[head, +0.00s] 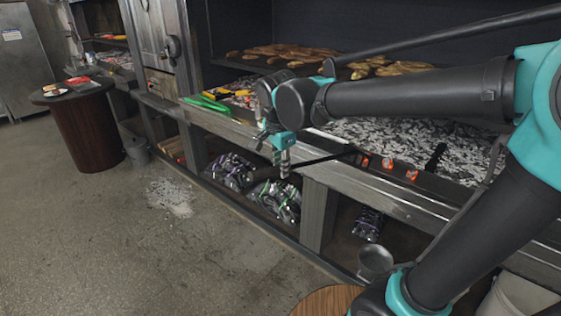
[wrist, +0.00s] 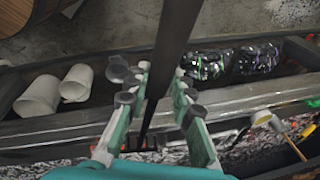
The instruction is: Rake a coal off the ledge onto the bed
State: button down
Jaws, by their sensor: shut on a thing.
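My gripper (head: 283,157) is above the front edge of the grill, shut on the dark handle of a rake (head: 325,159). The handle also passes between the fingers of my gripper (wrist: 161,88) in the wrist view. The rake reaches right, and its far end is close to the left glowing orange coal (head: 365,162); I cannot tell whether they touch. A middle coal (head: 388,163) and a right coal (head: 411,174) also lie on the dark ledge (head: 400,176). Behind it is the bed (head: 400,135) of grey and black coals. In the wrist view the coals are mostly hidden.
A dark bar-like thing (head: 435,158) lies across the bed's front, right of the coals. Green tongs (head: 205,103) lie on the counter at left. Bread (head: 285,51) lies on the shelf behind. Wrapped bags (head: 275,200) sit below the counter. The floor at left is mostly clear.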

aim_at(292, 168)
jog(key=shift+w+d+f, duration=0.8)
jog(key=shift+w+f, duration=0.15)
jog(key=shift+w, duration=0.1)
jog(key=shift+w+d+f, duration=0.75)
jog(key=shift+w+f, duration=0.2)
jog(key=shift+w, duration=0.05)
jog(key=w+d, duration=0.9)
jog(key=w, duration=0.3)
jog(key=shift+s+a+r, duration=1.4)
jog(key=shift+s+r, duration=0.15)
jog(key=shift+s, duration=0.15)
jog(key=s+a+r, duration=0.3)
jog(key=s+a, duration=0.7)
jog(key=a, duration=0.2)
